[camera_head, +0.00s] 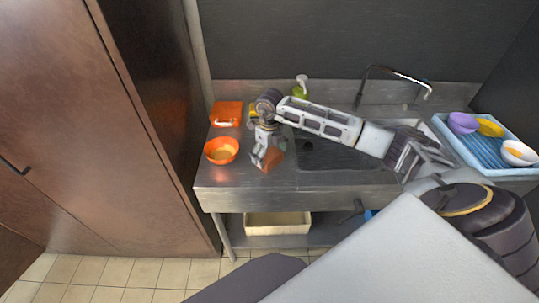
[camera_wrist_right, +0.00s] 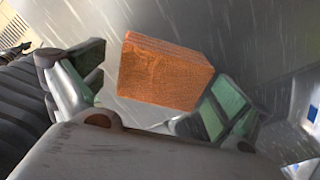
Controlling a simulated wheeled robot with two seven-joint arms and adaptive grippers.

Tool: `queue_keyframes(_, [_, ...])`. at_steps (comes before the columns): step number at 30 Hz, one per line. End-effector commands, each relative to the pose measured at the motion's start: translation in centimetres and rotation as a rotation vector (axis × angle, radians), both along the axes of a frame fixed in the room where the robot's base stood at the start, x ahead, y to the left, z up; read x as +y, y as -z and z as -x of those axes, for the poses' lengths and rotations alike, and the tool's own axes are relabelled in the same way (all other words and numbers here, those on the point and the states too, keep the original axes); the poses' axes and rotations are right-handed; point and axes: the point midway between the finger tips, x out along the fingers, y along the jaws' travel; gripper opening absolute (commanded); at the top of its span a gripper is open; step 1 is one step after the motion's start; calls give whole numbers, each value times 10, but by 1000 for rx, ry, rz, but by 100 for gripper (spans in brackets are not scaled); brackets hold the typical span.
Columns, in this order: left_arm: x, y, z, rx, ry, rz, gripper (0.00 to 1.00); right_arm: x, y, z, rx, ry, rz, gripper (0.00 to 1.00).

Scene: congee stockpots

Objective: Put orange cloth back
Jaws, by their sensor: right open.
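The orange cloth (camera_wrist_right: 160,72) looks like a thick folded block with a rough surface in the right wrist view. It lies on the steel surface between the spread fingers of my right gripper (camera_wrist_right: 150,95), with a visible gap on the left side; on the right its lower corner comes close to the finger, and I cannot tell if they touch. In the head view my right gripper (camera_head: 264,152) points down over the counter, open, beside a brownish-orange patch of the cloth (camera_head: 274,158), partly hidden by the fingers. My left gripper is not in view.
An orange bowl (camera_head: 221,150) stands left of the gripper. Behind it lies a flat orange item (camera_head: 226,108) with a white piece on it. A green soap bottle (camera_head: 301,90) and tap (camera_head: 398,73) are at the back. A blue rack (camera_head: 463,151) holds bowls at right.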

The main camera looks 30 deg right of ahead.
Motion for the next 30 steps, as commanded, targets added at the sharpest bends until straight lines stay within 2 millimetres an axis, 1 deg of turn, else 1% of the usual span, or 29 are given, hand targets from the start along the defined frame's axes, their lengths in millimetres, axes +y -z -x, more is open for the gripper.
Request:
queue_keyframes(9, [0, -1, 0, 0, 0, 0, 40, 0, -2, 0, 0, 0, 0, 100])
queue_keyframes(14, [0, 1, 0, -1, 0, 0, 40, 0, -12, -1, -3, 0, 0, 100])
queue_keyframes(20, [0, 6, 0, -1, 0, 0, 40, 0, -36, -1, -4, 0, 0, 100])
queue_keyframes(30, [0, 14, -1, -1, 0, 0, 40, 0, -85, -1, -4, 0, 0, 100])
